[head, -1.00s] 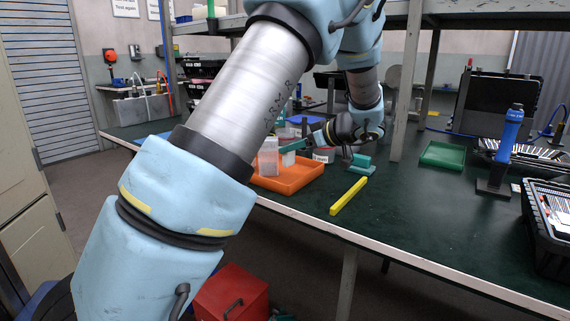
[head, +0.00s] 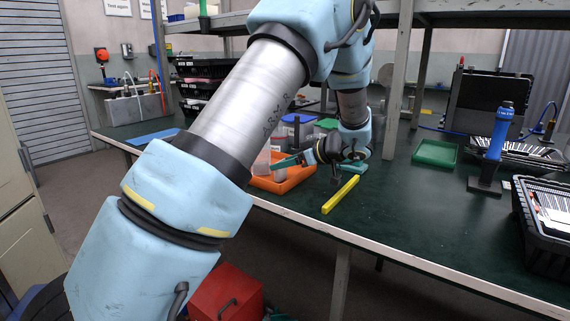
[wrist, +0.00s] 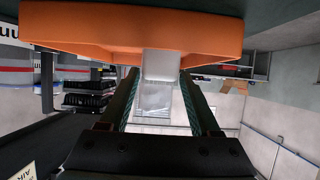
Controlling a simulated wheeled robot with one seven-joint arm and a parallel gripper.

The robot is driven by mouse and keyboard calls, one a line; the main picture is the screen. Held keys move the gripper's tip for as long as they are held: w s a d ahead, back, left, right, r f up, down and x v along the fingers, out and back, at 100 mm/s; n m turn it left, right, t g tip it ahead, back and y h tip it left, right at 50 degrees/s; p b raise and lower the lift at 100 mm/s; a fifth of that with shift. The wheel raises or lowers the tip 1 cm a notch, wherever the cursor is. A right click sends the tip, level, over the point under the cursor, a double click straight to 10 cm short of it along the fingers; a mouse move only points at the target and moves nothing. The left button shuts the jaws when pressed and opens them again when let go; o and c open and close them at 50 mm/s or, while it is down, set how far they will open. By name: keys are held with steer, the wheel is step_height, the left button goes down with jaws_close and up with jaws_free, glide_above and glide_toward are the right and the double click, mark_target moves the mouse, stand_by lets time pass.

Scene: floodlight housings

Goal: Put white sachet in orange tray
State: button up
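The white sachet (head: 262,161) stands upright at the left end of the orange tray (head: 291,182), partly hidden by my arm. My gripper (head: 275,165) is low over the tray, pointing left, with its teal fingers beside the sachet. In the wrist view the orange tray (wrist: 110,30) spans the top of the picture. The pale sachet (wrist: 161,64) shows between the tips of my gripper (wrist: 159,72) there, in front of the tray. The fingers stand well apart; firm contact on both sides does not show.
A yellow bar (head: 341,194) lies right of the tray, with a teal piece (head: 353,168) behind it. A green tray (head: 436,153) and a blue tool on a stand (head: 496,145) are further right. The front middle of the bench is clear.

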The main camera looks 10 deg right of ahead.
steer(key=shift+o, duration=1.4)
steer(key=shift+r+p, duration=0.2)
steer(key=shift+p, duration=0.1)
steer(key=shift+s+d+r, duration=0.1)
steer(key=shift+s+d, duration=0.1)
steer(key=shift+d, duration=0.1)
steer(key=b+v, duration=0.1)
steer(key=v, duration=1)
steer(key=shift+s, duration=0.15)
